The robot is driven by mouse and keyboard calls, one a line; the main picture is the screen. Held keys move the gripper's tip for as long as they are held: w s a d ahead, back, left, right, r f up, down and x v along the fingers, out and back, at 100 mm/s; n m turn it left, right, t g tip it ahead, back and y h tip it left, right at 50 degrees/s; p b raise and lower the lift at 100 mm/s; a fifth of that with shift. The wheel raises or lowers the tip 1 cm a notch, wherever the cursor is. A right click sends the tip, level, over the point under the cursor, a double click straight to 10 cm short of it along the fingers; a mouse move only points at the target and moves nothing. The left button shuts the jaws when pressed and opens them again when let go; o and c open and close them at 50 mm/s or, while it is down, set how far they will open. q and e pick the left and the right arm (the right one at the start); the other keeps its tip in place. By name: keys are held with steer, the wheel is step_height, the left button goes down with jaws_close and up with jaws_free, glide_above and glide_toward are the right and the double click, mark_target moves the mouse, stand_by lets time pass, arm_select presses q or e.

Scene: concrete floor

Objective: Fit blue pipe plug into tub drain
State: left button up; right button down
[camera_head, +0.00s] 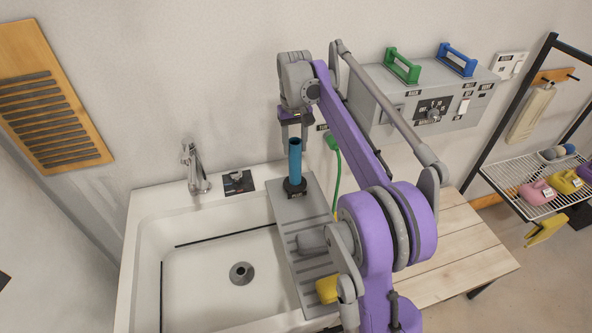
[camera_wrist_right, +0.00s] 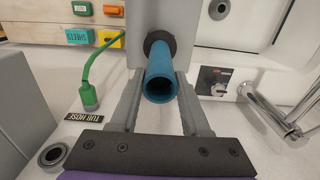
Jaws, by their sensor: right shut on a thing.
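The blue pipe plug (camera_head: 295,160) is upright with a dark collar at its lower end, over the grey ribbed board at the sink's right side. Whether it touches the board is unclear. My right gripper (camera_head: 294,136) comes down from above and is shut on the plug. In the right wrist view the plug (camera_wrist_right: 161,77) lies between the two fingers (camera_wrist_right: 161,100), its hollow end facing the camera. The tub drain (camera_head: 242,273) is a round metal fitting in the white basin floor, left of and nearer than the plug. My left gripper is not in view.
The faucet (camera_head: 193,168) stands at the sink's back edge, with a dark control plate (camera_head: 238,182) beside it. A green hose (camera_head: 335,165) hangs right of the plug. A yellow object (camera_head: 327,289) lies by the board's near end. The basin floor (camera_head: 200,290) looks clear.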

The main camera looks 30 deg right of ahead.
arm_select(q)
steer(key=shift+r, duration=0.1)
arm_select(e)
steer(key=shift+r, duration=0.15)
steer(key=shift+r+p, duration=0.75)
steer(key=shift+r, duration=0.55)
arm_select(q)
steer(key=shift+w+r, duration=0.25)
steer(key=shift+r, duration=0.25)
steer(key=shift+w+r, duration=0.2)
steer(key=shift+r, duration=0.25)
arm_select(e)
steer(key=shift+f, duration=0.1)
